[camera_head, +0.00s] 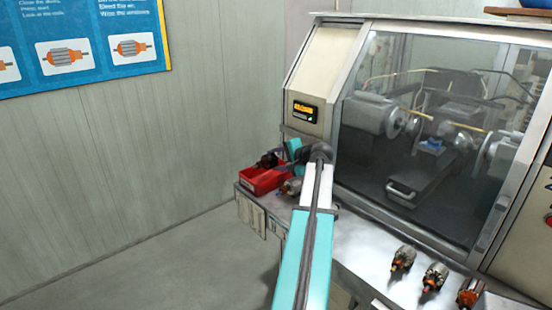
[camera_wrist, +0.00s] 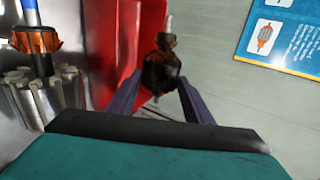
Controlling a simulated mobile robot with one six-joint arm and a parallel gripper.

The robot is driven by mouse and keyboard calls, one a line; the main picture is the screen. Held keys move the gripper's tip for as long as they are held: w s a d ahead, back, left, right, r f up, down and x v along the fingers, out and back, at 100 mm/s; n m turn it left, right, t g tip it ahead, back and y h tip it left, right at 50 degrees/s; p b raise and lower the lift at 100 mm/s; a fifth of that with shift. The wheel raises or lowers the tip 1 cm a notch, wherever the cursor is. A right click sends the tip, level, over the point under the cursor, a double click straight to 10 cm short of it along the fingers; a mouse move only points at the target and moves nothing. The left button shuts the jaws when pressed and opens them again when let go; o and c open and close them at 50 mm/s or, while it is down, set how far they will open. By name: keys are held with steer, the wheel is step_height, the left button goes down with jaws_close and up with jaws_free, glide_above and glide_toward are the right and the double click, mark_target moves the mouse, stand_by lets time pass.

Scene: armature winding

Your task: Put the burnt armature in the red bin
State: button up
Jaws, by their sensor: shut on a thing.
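The burnt armature, dark and blackened with a brownish end, shows in the wrist view (camera_wrist: 161,72) between the two fingers of my gripper (camera_wrist: 158,90), which is shut on it. In the head view the burnt armature (camera_head: 267,159) appears at the red bin (camera_head: 262,184), over its back part. The red bin also shows in the wrist view (camera_wrist: 108,40), left of and behind the armature. I cannot tell whether the armature is above the rim or partly inside the bin.
A silver and orange armature (camera_wrist: 42,75) stands close beside the bin. Several armatures, one here (camera_head: 403,258), lie along the bench front at right. The winding machine (camera_head: 430,130) rises behind the bench. Open floor (camera_head: 170,265) lies left of the bench.

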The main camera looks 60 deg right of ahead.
steer(key=shift+f, duration=0.2)
stand_by(0.3)
steer(key=o, duration=1.6)
steer(key=shift+f, duration=0.15)
steer(key=shift+s+a, duration=0.1)
steer(key=shift+s, duration=0.05)
steer(key=shift+s+a+r+b, duration=0.15)
steer(key=shift+s+r+b, duration=0.2)
steer(key=shift+s, duration=0.2)
steer(key=b+v, duration=0.3)
steer(key=v, duration=0.9)
steer(key=shift+s+a+r, duration=0.15)
